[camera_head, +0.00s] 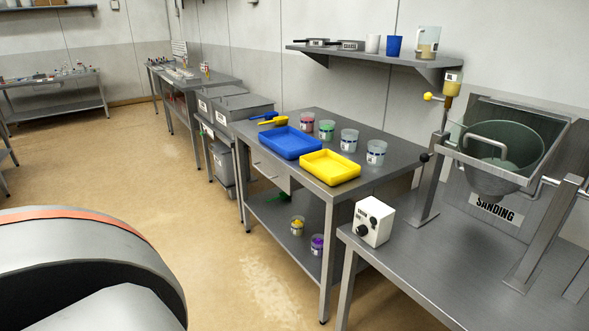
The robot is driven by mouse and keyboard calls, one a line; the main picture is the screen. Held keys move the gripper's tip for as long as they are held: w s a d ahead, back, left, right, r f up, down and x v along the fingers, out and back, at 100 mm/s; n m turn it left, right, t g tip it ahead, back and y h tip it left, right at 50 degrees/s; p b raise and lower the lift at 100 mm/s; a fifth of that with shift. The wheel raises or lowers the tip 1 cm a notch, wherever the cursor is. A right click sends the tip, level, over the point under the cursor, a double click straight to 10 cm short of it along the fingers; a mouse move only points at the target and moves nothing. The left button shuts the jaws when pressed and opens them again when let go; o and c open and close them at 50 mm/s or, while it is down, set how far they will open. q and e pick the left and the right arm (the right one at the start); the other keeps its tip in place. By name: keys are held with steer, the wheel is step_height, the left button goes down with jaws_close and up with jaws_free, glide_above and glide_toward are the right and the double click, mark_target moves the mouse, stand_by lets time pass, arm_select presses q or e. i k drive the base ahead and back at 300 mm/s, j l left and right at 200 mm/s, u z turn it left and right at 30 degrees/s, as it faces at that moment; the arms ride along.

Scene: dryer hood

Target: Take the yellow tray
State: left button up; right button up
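The yellow tray (330,168) lies flat on the metal table (388,182), near its front right edge. It looks empty. A blue tray (291,143) lies just to its left and slightly farther back, very close to it; I cannot tell whether the two touch. No gripper shows in the head view, so nothing of mine is seen at the tray. A large grey rounded part, which looks like mine, fills the lower left corner.
Several labelled cups, one being a clear cup (376,152), stand behind the trays. A yellow scoop (273,120) lies at the table's far left. A sanding machine (500,160) and a white control box (373,221) stand on the right bench. Open floor (215,240) lies left.

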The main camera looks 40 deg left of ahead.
mark_target(329, 167)
steer(key=u, duration=1.15)
steer(key=z, duration=0.2)
steer(key=i+j+z, duration=0.2)
steer(key=z, duration=0.25)
steer(key=i+j+z, duration=0.2)
steer(key=j+z, duration=0.25)
steer(key=i+j+z, duration=0.15)
steer(key=j, duration=0.3)
steer(key=i+j+z, duration=0.1)
steer(key=j, duration=0.3)
